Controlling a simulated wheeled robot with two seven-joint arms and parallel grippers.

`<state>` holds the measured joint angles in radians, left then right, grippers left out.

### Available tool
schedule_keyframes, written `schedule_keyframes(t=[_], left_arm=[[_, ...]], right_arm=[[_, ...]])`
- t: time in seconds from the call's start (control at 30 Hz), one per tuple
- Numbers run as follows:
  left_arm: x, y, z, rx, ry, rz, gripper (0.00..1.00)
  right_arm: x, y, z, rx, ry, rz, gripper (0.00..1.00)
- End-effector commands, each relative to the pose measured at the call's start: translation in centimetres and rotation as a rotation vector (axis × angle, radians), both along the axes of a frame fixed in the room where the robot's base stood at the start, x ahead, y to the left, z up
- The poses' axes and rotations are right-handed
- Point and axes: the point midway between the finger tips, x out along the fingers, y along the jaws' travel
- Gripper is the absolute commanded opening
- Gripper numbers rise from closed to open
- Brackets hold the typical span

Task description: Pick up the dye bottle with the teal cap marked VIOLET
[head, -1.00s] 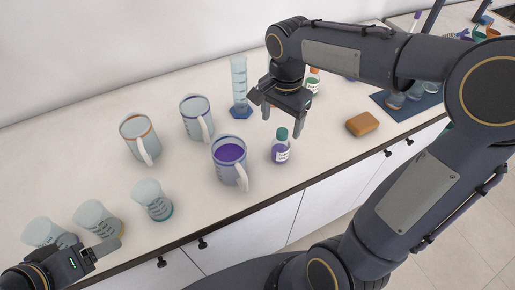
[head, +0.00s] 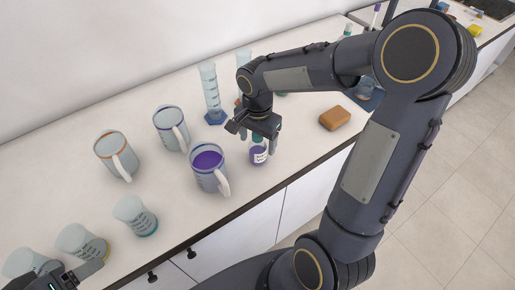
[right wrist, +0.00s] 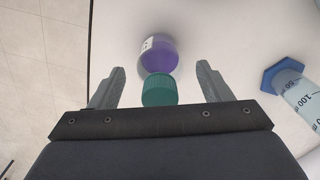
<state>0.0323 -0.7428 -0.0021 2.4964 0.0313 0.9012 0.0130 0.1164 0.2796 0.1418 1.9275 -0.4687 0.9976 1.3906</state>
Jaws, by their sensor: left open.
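The dye bottle (head: 259,157) with a teal cap and violet contents stands upright on the counter, right of the purple-filled jug. Its label is too small to read. In the right wrist view the teal cap (right wrist: 159,90) shows between the two fingers, with the violet body (right wrist: 160,58) beyond it. My right gripper (head: 259,138) is open just above the bottle, its fingers apart on either side of the cap; I cannot tell if either touches. It partly hides the cap in the head view. My left gripper (head: 88,272) is open at the bottom left, near the small beakers.
The jug with purple liquid (head: 208,162) stands close left of the bottle. Two emptier jugs (head: 115,155) (head: 170,128) and a measuring cylinder (head: 210,95) stand behind. Several small beakers (head: 133,214) are at the left. An orange-brown block (head: 335,118) lies to the right.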

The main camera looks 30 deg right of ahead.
Motion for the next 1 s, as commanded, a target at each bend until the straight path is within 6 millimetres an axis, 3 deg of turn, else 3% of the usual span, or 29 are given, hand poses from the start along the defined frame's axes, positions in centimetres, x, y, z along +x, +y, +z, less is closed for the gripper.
schedule_keyframes(t=[0.03,0.37,0.77,1.0], left_arm=[[0.0,0.0,0.0,0.0,0.0,0.0,0.7],[0.0,0.0,0.0,0.0,0.0,0.0,0.7],[0.0,0.0,0.0,0.0,0.0,0.0,0.7],[0.0,0.0,-0.2,0.0,0.0,0.0,0.7]], right_arm=[[0.0,0.0,0.0,0.0,0.0,0.0,0.65],[0.0,0.0,0.1,0.0,0.0,0.0,0.22],[0.1,0.0,0.6,0.0,-0.002,-0.001,0.22],[-0.2,-0.2,3.7,0.0,-0.007,-0.002,0.22]])
